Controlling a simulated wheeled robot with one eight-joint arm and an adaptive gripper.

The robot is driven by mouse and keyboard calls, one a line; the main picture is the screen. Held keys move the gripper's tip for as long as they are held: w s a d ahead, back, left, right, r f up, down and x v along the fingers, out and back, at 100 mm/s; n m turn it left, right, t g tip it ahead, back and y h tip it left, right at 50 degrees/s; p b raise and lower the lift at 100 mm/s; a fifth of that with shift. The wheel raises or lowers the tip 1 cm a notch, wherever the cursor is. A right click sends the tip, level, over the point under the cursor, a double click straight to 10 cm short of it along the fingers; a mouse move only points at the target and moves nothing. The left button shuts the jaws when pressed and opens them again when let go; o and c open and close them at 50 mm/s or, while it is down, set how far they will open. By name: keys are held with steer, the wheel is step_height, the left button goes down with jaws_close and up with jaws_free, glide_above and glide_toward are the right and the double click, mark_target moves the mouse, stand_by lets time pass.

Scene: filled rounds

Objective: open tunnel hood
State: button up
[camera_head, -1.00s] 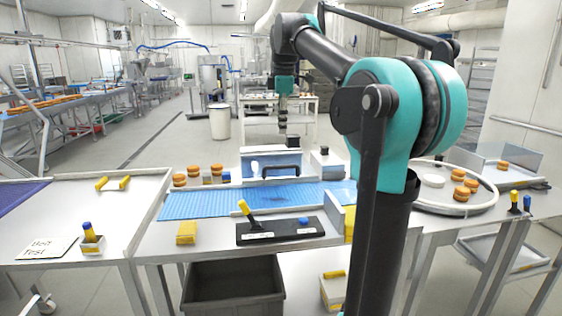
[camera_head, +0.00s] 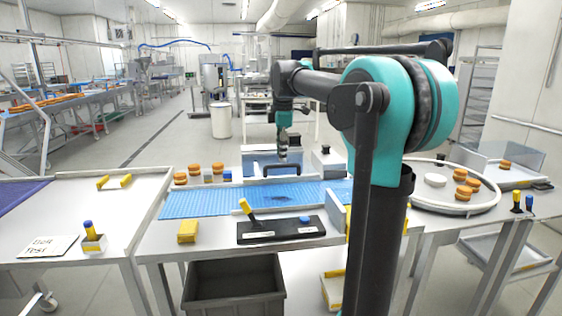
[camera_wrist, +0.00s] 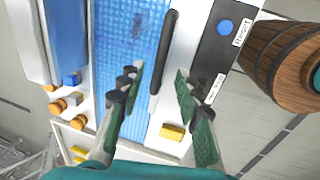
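The tunnel hood (camera_head: 256,157), pale with a blue part, stands at the back of the blue belt in the head view. A dark bar handle (camera_head: 282,169) runs across its front, and the handle (camera_wrist: 165,50) also shows as a long black bar in the wrist view. My gripper (camera_wrist: 155,76) is open, with green and black fingers apart and nothing gripped. In the wrist view the bar's lower end appears between the fingers; contact cannot be told. In the head view my gripper (camera_head: 288,158) hangs right at the hood's handle, partly overlapping it.
A black panel (camera_head: 280,230) with a yellow lever and blue button lies in front of the belt (camera_head: 200,204). A yellow block (camera_head: 187,231) sits to its left. Round orange items (camera_head: 194,169) stand behind the belt. A barrel-like wooden thing (camera_wrist: 285,52) shows at the wrist view's right.

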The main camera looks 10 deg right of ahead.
mark_target(281, 165)
steer(key=shift+w+f, duration=0.2)
steer(key=shift+f, duration=0.75)
steer(key=shift+w+f, duration=0.15)
steer(key=shift+f, duration=0.8)
steer(key=shift+c, duration=0.2)
jaws_close()
